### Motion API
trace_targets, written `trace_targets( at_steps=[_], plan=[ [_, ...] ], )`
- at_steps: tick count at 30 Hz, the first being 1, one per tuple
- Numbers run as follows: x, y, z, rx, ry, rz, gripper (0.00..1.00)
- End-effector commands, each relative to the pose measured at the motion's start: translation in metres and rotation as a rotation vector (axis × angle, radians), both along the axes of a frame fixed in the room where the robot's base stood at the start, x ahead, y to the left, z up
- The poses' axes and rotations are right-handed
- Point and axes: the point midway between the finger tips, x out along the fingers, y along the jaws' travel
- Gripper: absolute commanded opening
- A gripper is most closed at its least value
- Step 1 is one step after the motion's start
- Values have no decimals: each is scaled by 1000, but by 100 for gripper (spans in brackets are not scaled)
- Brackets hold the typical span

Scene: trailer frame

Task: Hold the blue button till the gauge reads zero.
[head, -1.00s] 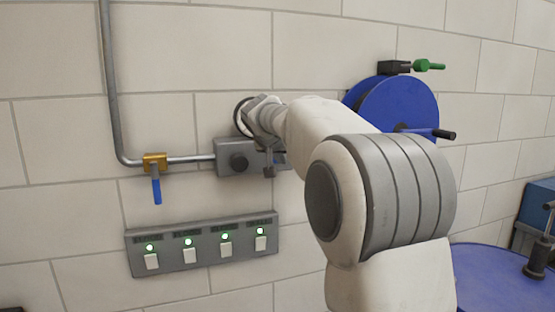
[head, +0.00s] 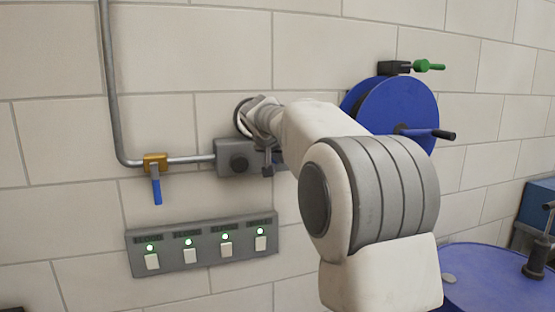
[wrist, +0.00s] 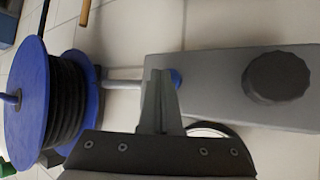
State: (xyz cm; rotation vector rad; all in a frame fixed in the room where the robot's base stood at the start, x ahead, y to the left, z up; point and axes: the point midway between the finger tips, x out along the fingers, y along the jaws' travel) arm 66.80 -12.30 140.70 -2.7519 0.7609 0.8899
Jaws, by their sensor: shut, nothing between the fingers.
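The blue button (wrist: 176,78) is on the end of a grey box (wrist: 215,85) in the wrist view, partly hidden by my fingers. My gripper (wrist: 158,78) is shut and empty, with its fingertips right at the button. I cannot tell whether they press it. A round dial with a dark rim, apparently the gauge (wrist: 208,129), is mostly hidden by my gripper; its reading cannot be seen. In the head view the grey box (head: 226,160) is on the wall, and my gripper (head: 268,170) is at its right end, where the button is hidden.
A black knob (wrist: 278,77) is on the box. A pipe with a blue-handled valve (head: 156,190) is to its left. A panel with several white switches and lit green lamps (head: 205,262) is below. A blue reel (head: 395,112) is to the right, behind my arm.

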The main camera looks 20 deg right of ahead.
Motion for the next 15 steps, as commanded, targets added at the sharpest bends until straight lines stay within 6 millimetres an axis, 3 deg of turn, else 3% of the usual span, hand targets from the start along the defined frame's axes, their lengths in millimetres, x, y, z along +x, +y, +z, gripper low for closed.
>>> trace_targets(
  at_steps=[15],
  plan=[
    [7,0,1,0,-1,1,0]
  ],
)
